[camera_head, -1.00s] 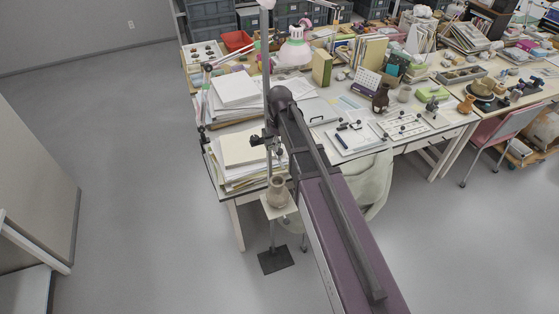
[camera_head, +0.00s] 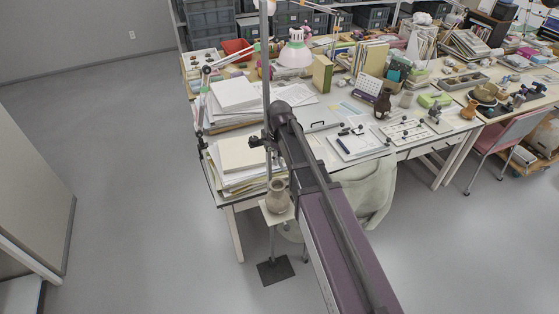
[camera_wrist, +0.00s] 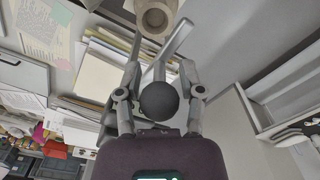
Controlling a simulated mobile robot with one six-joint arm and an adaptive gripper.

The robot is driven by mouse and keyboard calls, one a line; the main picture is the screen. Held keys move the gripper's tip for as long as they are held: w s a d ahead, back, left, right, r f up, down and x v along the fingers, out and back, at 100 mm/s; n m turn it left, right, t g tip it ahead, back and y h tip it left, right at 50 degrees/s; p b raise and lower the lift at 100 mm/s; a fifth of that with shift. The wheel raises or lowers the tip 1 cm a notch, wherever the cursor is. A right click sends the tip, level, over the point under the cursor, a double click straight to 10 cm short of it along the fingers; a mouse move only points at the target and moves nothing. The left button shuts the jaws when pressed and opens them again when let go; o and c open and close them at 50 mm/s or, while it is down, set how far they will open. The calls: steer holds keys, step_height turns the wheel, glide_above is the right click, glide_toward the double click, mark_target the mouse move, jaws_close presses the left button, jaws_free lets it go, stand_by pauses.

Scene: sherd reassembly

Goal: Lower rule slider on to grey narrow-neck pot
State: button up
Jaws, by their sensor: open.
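The grey narrow-neck pot (camera_head: 278,196) stands upright on a small pale platform (camera_head: 272,216) on a post. In the wrist view its round mouth and rim show at the top (camera_wrist: 155,16). A tall thin rule (camera_head: 265,75) rises above it. The rule slider, with a dark knob (camera_head: 256,141), is on the rule clear above the pot. My gripper (camera_wrist: 160,66) is open, with a dark ball-shaped knob (camera_wrist: 158,101) between its fingers. I cannot tell whether they touch it. In the head view the gripper and slider overlap, so their contact is unclear.
A desk (camera_head: 330,160) with paper stacks (camera_head: 243,155) lies close behind the post. A pale chair (camera_head: 365,190) stands to its right. The stand's dark base (camera_head: 276,270) is on the floor. Open floor (camera_head: 130,180) lies to the left.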

stand_by(0.3)
steer(key=shift+f, duration=0.1)
jaws_close()
step_height(320, 180, down, 14)
steer(key=b, duration=1.4)
jaws_free()
